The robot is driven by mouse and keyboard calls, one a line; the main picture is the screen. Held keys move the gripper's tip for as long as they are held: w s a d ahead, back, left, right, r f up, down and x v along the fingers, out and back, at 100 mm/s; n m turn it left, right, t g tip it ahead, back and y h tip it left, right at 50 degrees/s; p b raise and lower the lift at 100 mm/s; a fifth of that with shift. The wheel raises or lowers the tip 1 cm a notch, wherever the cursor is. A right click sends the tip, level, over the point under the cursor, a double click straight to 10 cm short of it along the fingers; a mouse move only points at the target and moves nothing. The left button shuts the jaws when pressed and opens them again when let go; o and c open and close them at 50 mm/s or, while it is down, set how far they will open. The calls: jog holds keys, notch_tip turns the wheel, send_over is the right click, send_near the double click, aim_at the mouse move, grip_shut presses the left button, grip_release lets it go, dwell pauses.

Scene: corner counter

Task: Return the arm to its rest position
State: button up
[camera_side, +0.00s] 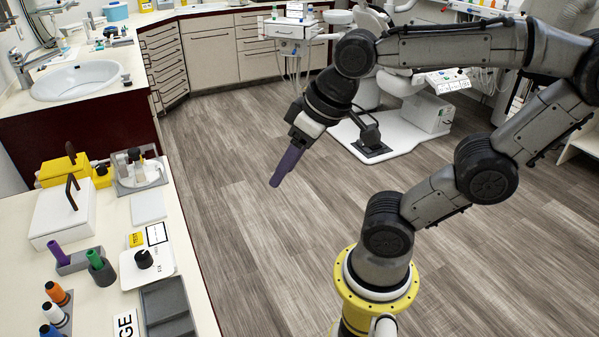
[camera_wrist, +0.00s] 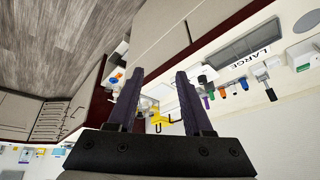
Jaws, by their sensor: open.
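My gripper (camera_side: 284,170), with dark purple fingers, hangs tilted down and to the left over the open floor, right of the counter and clear of it. The wrist view shows its two fingers apart (camera_wrist: 160,75) with nothing held between them. In that view the yellow container (camera_wrist: 160,121) on the counter shows in the distance through the gap. My arm is bent, with its wrist raised well above the floor.
The counter (camera_side: 190,270) at left carries a white box (camera_side: 62,215), a purple-capped item (camera_side: 54,249), a green one (camera_side: 95,258), a grey tray (camera_side: 167,305) and a sink (camera_side: 78,80). A dental chair base (camera_side: 395,140) stands behind my gripper. The wooden floor (camera_side: 250,240) is clear.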

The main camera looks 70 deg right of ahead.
jog(key=shift+s+d+f+n, duration=0.2)
jog(key=shift+s+f+n, duration=0.15)
jog(key=shift+s+f, duration=0.15)
jog(key=shift+s+d+f+n, duration=0.15)
jog(key=shift+s+f+n, duration=0.2)
jog(key=shift+s, duration=0.2)
dwell(1.4)
